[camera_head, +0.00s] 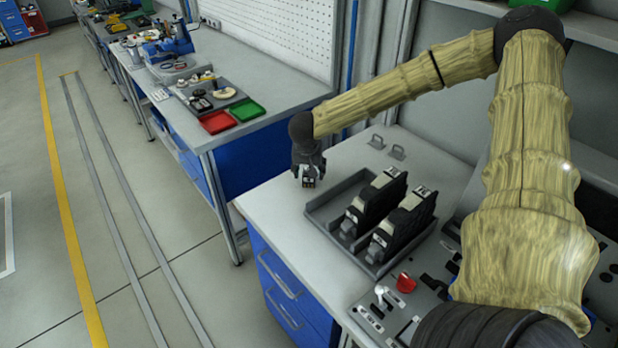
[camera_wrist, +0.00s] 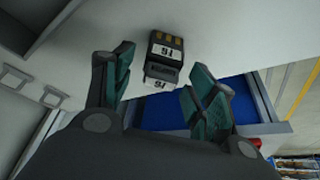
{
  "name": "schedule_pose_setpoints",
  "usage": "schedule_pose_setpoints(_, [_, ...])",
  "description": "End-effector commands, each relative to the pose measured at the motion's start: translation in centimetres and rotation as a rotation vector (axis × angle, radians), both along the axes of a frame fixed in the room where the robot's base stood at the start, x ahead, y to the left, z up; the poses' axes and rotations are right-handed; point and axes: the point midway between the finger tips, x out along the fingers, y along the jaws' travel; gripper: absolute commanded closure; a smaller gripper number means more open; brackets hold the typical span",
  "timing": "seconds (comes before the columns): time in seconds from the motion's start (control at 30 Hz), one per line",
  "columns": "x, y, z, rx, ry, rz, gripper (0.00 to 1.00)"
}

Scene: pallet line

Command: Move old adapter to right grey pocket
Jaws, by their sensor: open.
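The adapter (camera_wrist: 163,58), small and black with white labels and gold-coloured contacts, shows in the wrist view between and beyond my fingertips, over the white bench top. In the head view my gripper (camera_head: 308,174) hangs low over the bench's far left part and mostly hides it. My gripper (camera_wrist: 158,88) is open, with gaps on both sides of the adapter. Two small grey frames at the back of the bench look like the pockets: the left one (camera_head: 376,141) and the right one (camera_head: 397,152). In the wrist view they show at left, the left pocket (camera_wrist: 55,97) and right pocket (camera_wrist: 15,78).
A grey tray (camera_head: 322,213) holds two upright black modules (camera_head: 376,200) (camera_head: 404,228) with white labels, between my gripper and the control panel with its red knob (camera_head: 405,283). The bench between my gripper and the grey frames looks clear. Another bench carries red and green trays.

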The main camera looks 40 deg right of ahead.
Motion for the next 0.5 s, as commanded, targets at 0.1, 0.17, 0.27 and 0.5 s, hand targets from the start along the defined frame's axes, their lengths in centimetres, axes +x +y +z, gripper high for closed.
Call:
schedule_pose_setpoints(0.1, [0.05, -0.03, -0.06, 0.000, 0.000, 0.000, 0.43])
schedule_pose_setpoints(0.17, [0.05, -0.02, -0.05, 0.001, -0.001, -0.001, 0.43])
schedule_pose_setpoints(0.27, [0.05, -0.02, -0.05, 0.001, -0.001, 0.000, 0.46])
schedule_pose_setpoints(0.5, [0.06, -0.01, -0.03, 0.001, -0.001, 0.000, 0.88])
